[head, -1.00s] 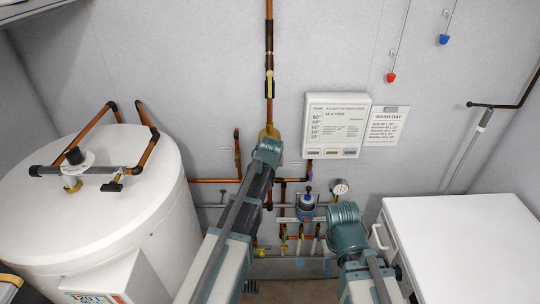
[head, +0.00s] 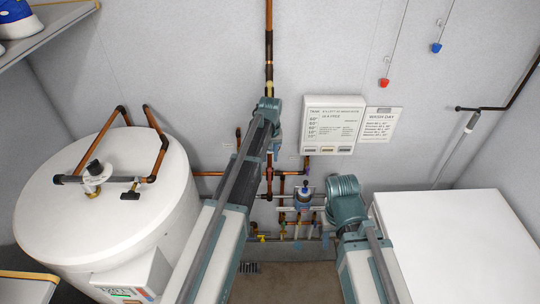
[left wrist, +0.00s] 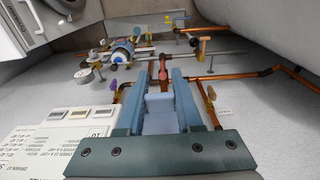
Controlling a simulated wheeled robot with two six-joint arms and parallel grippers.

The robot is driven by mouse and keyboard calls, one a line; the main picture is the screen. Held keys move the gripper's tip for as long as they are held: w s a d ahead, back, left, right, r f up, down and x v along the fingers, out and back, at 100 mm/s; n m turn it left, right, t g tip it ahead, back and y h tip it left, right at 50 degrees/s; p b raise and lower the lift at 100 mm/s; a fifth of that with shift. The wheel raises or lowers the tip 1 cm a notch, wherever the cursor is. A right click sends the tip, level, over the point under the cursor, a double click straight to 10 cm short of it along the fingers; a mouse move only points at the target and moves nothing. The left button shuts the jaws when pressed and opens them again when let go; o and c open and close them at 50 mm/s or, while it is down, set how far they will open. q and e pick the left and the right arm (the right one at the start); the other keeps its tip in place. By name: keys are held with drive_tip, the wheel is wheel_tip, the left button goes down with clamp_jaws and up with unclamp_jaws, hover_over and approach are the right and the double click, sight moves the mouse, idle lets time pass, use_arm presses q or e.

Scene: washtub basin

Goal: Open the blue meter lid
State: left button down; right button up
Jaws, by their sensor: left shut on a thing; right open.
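The blue meter (head: 304,195) sits low on the back wall among pipes, and its blue body also shows in the left wrist view (left wrist: 122,54). Whether its lid is raised is too small to tell. My left gripper (head: 269,112) is up at the vertical copper pipe (head: 269,45), above and left of the meter and apart from it. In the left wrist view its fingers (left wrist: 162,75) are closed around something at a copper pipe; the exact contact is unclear. My right gripper (head: 341,208) is right of the meter, its fingers largely hidden by its own wrist.
A white tank (head: 95,195) with copper pipes stands at left. A white cabinet (head: 445,235) stands at right. A white panel (head: 332,124) and a notice (head: 380,125) hang above the meter. A shelf (head: 55,28) juts out at upper left.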

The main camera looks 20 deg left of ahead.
use_arm(q)
drive_tip(key=r+p, duration=0.2)
drive_tip(key=r, duration=0.1)
drive_tip(key=w+r+p, duration=0.1)
drive_tip(key=p, duration=0.1)
drive_tip(key=shift+a+r, duration=0.1)
drive_tip(key=shift+r, duration=0.3)
drive_tip(key=shift+w+a+r+p, duration=0.2)
drive_tip(key=shift+w+r+p, duration=0.3)
drive_tip(key=shift+r+p, duration=0.2)
idle(0.3)
